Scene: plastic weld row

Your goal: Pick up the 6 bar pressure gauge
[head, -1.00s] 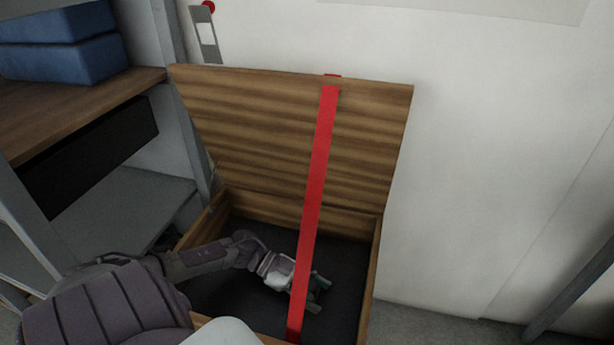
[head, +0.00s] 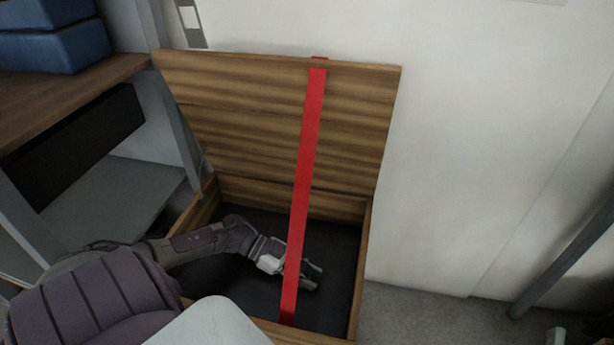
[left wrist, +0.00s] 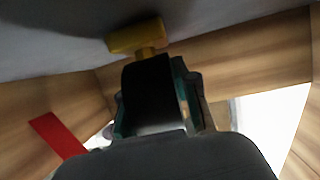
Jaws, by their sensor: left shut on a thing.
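My left gripper (head: 311,276) is low inside an open wooden box (head: 363,262), partly behind a red strap. In the left wrist view the gripper (left wrist: 150,62) is shut on a small yellow-brass piece (left wrist: 137,37), which sticks out past the fingertips. I take this piece to be the pressure gauge. Its dial and any 6 bar marking do not show. In the head view I cannot make out the gauge at the fingers. My right gripper is not in view.
The red strap (head: 303,180) runs from the raised lid (head: 230,110) to the box's front, close by my left arm. A shelf with blue boxes (head: 50,45) stands at left. A white wall is behind. The box's dark floor (head: 335,245) looks clear.

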